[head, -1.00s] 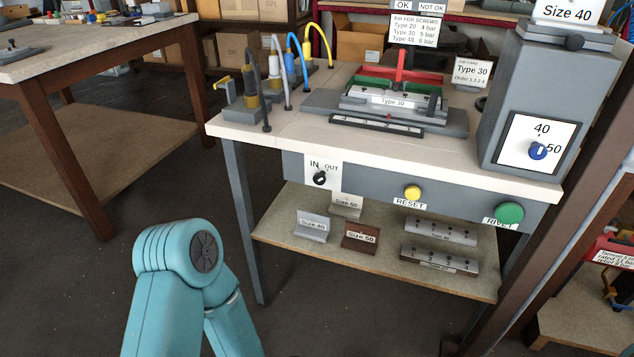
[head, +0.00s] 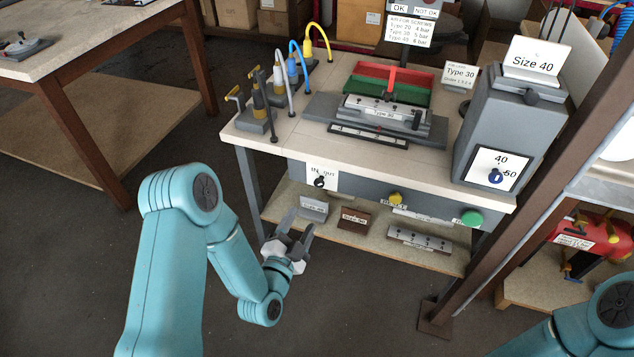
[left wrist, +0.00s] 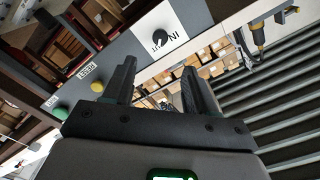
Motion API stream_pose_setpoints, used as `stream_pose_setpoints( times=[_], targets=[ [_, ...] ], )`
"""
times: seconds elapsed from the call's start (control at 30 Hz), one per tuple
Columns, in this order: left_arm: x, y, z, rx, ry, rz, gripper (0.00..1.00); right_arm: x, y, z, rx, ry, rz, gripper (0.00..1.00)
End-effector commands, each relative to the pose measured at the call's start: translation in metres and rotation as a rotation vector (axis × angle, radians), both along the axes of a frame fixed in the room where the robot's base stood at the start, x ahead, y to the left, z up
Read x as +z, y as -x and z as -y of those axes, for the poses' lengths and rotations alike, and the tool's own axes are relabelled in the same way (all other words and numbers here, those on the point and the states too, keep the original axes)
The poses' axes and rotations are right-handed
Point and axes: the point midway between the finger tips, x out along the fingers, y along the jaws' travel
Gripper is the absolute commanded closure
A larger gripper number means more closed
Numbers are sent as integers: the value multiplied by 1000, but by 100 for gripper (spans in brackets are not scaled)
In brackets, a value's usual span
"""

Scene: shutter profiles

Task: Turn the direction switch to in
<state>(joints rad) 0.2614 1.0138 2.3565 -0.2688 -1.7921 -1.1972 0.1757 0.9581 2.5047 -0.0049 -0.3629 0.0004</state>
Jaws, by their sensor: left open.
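The direction switch (head: 319,183) is a small black knob on a white plate marked IN and OUT, at the left of the bench's grey front panel. It also shows in the left wrist view (left wrist: 159,38), where the labels are turned over. I cannot surely tell which label its pointer faces. My left gripper (head: 298,225) is open and empty, below and slightly left of the switch in the head view. In the left wrist view its two fingers (left wrist: 160,78) stand apart, with the switch beyond them. My right gripper is out of view.
A yellow RESET button (head: 395,198) and a green RIVET button (head: 470,218) sit right of the switch on the panel. The lower shelf (head: 375,239) holds profile blocks near my left gripper. A brown post (head: 500,240) stands at the right.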

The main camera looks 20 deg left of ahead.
Motion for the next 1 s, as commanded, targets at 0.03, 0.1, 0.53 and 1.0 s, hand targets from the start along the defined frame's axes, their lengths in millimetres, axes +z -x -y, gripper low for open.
stream_pose_setpoints(
  times=[0.03,0.1,0.53,1.0],
  targets=[
    [3,-13,0,1,-1,6,43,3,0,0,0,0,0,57],
    [2,-30,0,0,-1,6,43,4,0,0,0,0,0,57],
    [0,-115,0,0,1,0,43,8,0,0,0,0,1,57],
    [0,-127,0,0,2,-1,56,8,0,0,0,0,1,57]
  ],
)
